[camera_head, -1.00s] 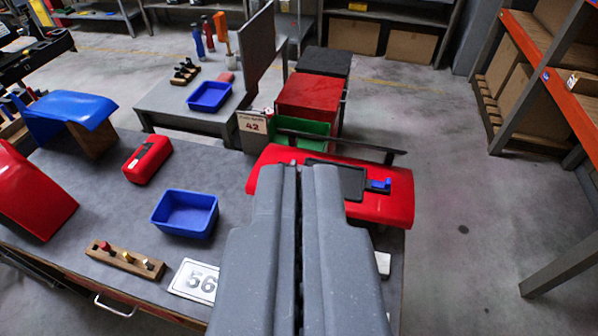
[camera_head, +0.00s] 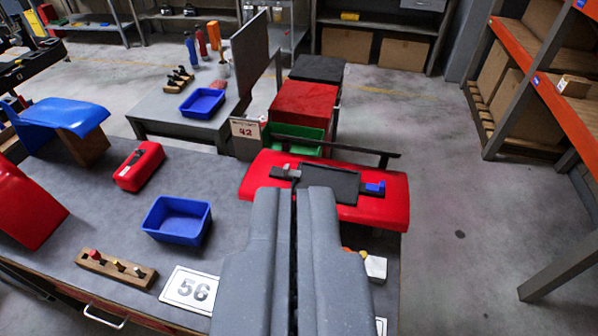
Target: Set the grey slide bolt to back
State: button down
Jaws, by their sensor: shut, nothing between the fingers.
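A red body panel (camera_head: 393,205) lies at the far right end of the grey table, with a dark plate (camera_head: 332,184) on its top. A small grey slide bolt (camera_head: 286,173) with dark parts sits at the left of that plate. Its exact setting is too small to tell. A blue piece (camera_head: 375,188) sits at the plate's right end. My gripper (camera_head: 294,191) is shut and empty. Its tips appear just below the grey bolt and cover the panel's near middle. I cannot tell whether they touch anything.
A black bar (camera_head: 350,148) runs along the panel's far side. A white block (camera_head: 376,268) lies right of my gripper.

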aim_at(287, 171)
jog(key=k, duration=0.65)
jog(key=u, duration=0.2)
jog(key=i, duration=1.5)
jog(key=z, duration=0.3)
